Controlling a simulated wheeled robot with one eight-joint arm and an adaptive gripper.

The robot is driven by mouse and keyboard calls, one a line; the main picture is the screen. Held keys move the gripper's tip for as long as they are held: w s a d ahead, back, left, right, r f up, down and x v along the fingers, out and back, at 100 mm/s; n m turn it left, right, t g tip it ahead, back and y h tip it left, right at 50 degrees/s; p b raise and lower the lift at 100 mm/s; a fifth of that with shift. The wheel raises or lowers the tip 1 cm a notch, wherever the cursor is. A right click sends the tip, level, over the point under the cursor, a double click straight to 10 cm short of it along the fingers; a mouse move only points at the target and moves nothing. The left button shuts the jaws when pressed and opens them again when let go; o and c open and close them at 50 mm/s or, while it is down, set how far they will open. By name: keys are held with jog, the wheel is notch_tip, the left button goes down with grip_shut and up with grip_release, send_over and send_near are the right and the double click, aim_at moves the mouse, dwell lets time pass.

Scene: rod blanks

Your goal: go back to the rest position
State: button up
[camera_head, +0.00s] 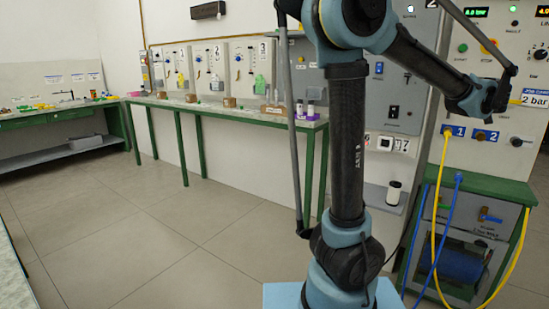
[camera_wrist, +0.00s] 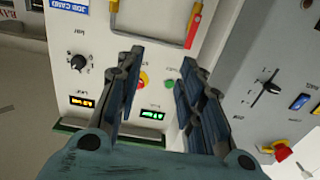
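My gripper (camera_wrist: 160,70) shows in the wrist view with its two dark fingers spread apart. Nothing is held between them. Behind the fingers is a pale control panel (camera_wrist: 60,60) with a black knob, lit displays, and red and green buttons. In the head view my arm rises in front of the camera and bends over to the right. Its wrist ends in front of the panel (camera_head: 470,85) on the right; the fingers cannot be made out there.
A yellow hose (camera_head: 440,205) and a blue hose (camera_head: 437,235) hang at the panel over a green-framed stand (camera_head: 490,188). A long green-legged bench (camera_head: 190,102) lines the back wall, and another bench (camera_head: 60,113) stands at the left. The tiled floor (camera_head: 140,230) between is clear.

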jog(key=w+a+f+n+y, duration=0.1)
jog(key=w+a+f+y, duration=0.15)
jog(key=a, duration=0.45)
jog(key=w+a+f+n+y, duration=0.1)
jog(key=w+a+f+y, duration=0.1)
jog(key=w+a, duration=0.3)
jog(key=w+a+f+n+y, duration=0.1)
jog(key=w+a+f+y, duration=0.1)
jog(key=a, duration=0.6)
jog(key=s+a+f+n+g+y, duration=0.1)
jog(key=a+f+n+g+y, duration=0.3)
jog(key=a, duration=0.7)
jog(key=a+f+m+t+y, duration=0.1)
jog(key=a+f+y, duration=0.1)
jog(key=a+f, duration=0.65)
jog(key=s+a+f+n+g, duration=0.1)
jog(key=s+a+f+g, duration=0.1)
jog(key=s+a+f, duration=0.45)
jog(key=s+a+f+g, duration=0.2)
jog(key=s+a+g, duration=0.15)
jog(key=a, duration=0.55)
jog(key=s+a+f+g+h, duration=0.2)
jog(key=s+f+g, duration=0.2)
jog(key=s+f, duration=0.8)
jog(key=shift+s+a, duration=0.2)
jog(key=shift+s, duration=1.65)
jog(key=shift+f, duration=0.1)
